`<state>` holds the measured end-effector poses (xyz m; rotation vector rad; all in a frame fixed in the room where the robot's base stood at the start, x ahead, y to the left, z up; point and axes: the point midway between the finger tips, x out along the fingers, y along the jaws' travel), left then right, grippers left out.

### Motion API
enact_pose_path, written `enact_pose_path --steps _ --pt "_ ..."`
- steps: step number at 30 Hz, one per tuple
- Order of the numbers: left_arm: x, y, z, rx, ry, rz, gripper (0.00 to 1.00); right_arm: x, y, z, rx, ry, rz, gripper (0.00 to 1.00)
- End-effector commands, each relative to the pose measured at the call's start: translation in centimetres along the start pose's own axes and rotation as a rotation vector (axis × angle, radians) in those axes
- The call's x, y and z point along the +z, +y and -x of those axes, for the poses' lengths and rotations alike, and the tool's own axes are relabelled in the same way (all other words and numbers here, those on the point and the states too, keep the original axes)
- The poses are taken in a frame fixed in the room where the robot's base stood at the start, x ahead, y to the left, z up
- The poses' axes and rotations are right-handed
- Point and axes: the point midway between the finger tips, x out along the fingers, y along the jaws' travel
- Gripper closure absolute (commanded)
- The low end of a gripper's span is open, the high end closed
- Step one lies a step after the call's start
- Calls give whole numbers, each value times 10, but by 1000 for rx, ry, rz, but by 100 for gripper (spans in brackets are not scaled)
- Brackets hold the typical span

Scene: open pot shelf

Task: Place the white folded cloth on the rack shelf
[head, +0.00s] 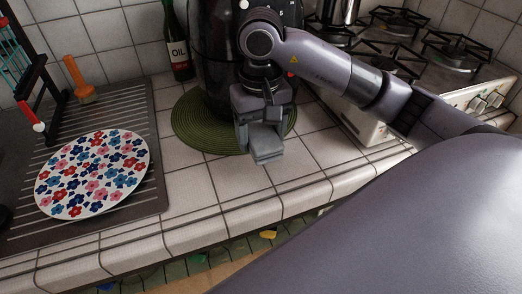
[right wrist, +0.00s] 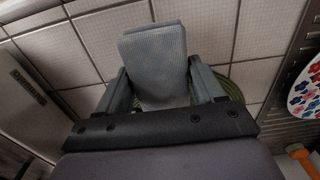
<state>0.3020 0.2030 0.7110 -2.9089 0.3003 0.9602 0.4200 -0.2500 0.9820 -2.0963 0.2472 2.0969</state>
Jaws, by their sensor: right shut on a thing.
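The folded cloth (right wrist: 155,65) shows as a light grey-white, ribbed pad in the right wrist view, between the two fingers of my right gripper (right wrist: 160,88). In the head view my right gripper (head: 265,130) points down above the tiled counter, in front of a dark round appliance. It is shut on the cloth, and the grey block at its tips (head: 267,148) looks like the cloth in shade. I cannot make out for certain which thing is the rack shelf. My left gripper is not in view.
A flowered plate (head: 93,175) lies on the ribbed drainboard (head: 150,197) at left, behind it an orange-handled tool (head: 78,80) and a dark stand (head: 38,90). A green round mat (head: 190,125), oil bottle (head: 177,45) and gas hob (head: 455,52) stand around. The front counter tiles (head: 235,190) are clear.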

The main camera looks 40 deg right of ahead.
Motion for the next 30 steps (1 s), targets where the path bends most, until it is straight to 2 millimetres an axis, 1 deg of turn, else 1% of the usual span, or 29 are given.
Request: enact_pose_path --steps 1,5,7,12,14,23,28,29,30 --pt "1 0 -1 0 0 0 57 0 0 -5 -1 -2 0 57" --pt "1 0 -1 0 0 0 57 0 0 -11 0 0 -1 57" --pt "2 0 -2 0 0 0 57 0 0 -17 -1 -3 0 57" --pt "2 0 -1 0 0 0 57 1 0 -39 0 -4 -1 57" --pt "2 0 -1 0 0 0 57 0 0 -44 0 -2 0 57" --pt "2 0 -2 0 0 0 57 0 0 -47 0 0 -1 57" --pt "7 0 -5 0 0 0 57 0 0 -52 0 1 -1 57" --pt "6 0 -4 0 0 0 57 0 0 -51 0 1 -1 26" --pt "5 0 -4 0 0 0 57 0 0 -50 0 0 -1 13"
